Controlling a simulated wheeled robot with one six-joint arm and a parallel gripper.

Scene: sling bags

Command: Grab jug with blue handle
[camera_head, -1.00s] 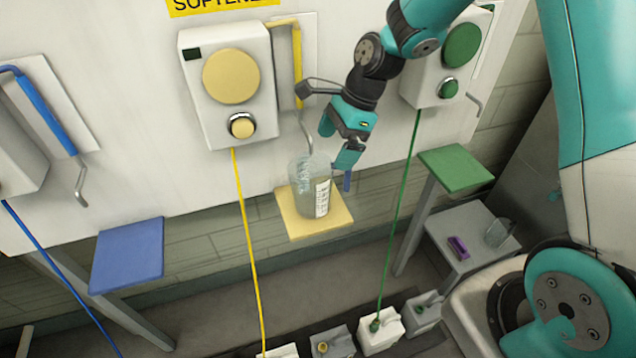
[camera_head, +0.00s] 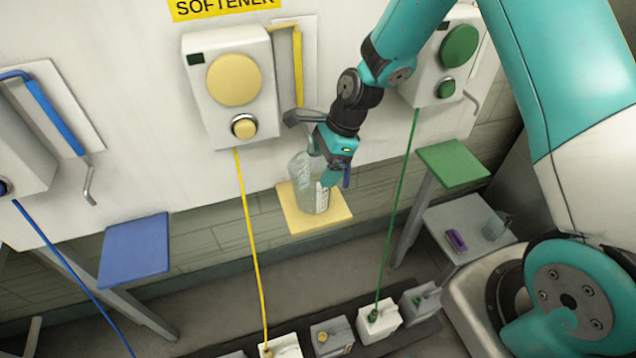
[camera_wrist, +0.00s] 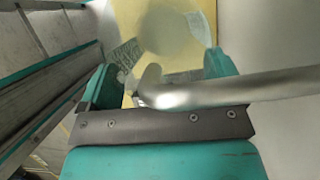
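The clear jug (camera_head: 307,193) stands upright on the yellow shelf (camera_head: 338,216) under the softener dispenser (camera_head: 231,88). It has a white label, and its blue handle (camera_head: 347,178) shows as a small strip at its right side. My gripper (camera_head: 333,166) is at the upper right of the jug, overlapping it in the head view. In the wrist view my gripper (camera_wrist: 160,78) has its teal fingers spread apart. The jug (camera_wrist: 172,28) shows beyond and between them. The handle is not clearly visible there, and I cannot tell whether a finger touches the jug.
A grey metal tube (camera_wrist: 245,88) crosses close in front of my gripper in the wrist view. A blue shelf (camera_head: 135,250) is at left and a green shelf (camera_head: 453,163) at right. A second clear jug (camera_head: 494,226) and a purple object (camera_head: 456,240) sit on a grey stand.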

